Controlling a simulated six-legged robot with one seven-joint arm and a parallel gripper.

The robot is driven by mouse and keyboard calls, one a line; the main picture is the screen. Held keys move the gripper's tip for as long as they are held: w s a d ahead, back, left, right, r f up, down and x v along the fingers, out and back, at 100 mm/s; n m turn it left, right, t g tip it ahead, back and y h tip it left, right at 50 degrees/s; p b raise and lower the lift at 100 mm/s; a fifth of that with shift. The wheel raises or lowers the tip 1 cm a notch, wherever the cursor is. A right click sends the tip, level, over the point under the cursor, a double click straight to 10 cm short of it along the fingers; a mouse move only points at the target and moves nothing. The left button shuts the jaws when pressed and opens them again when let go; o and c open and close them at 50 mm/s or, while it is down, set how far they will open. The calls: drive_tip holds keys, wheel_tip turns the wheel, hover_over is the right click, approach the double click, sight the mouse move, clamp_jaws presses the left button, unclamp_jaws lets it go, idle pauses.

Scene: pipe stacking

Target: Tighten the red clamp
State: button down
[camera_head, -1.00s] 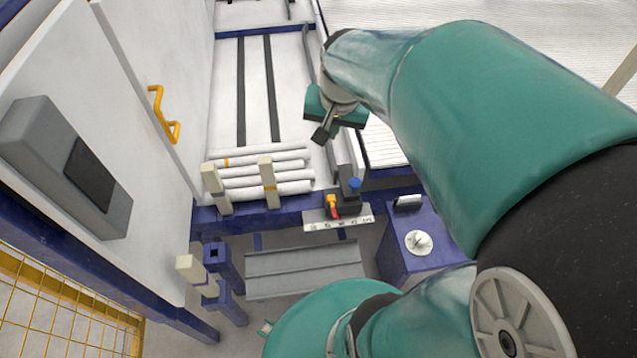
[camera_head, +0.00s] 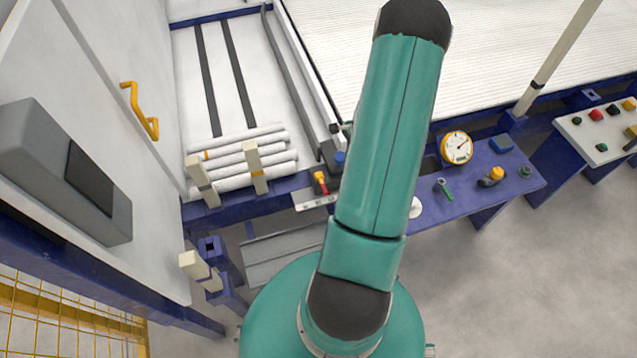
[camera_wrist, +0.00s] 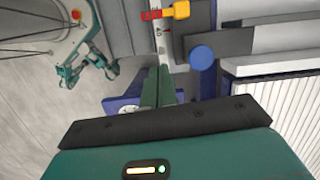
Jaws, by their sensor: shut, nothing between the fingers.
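The clamp (camera_head: 321,186) shows as a small red and yellow part on a white scale strip at the front edge of the pipe bench. In the wrist view its yellow part (camera_wrist: 181,10) is at the top, with a little red beside it on the scale. My gripper (camera_wrist: 158,78) shows in the wrist view as two green fingers pressed together and empty. Its tips point toward the scale strip, below the clamp in the picture and apart from it. In the head view my arm hides the gripper.
A blue knob (camera_head: 340,158) stands beside the clamp and also shows in the wrist view (camera_wrist: 202,58). White pipes (camera_head: 240,160) lie between beige posts on the left. A blue console (camera_head: 478,185) with a gauge is on the right. Bare floor lies at lower right.

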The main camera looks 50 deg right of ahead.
sight(322, 183)
drive_tip(key=a+x, duration=0.2)
drive_tip(key=x, duration=1)
drive_tip(key=shift+w+a+m, duration=0.35)
drive_tip(key=shift+a+m, duration=0.05)
drive_tip(key=shift+a, duration=0.05)
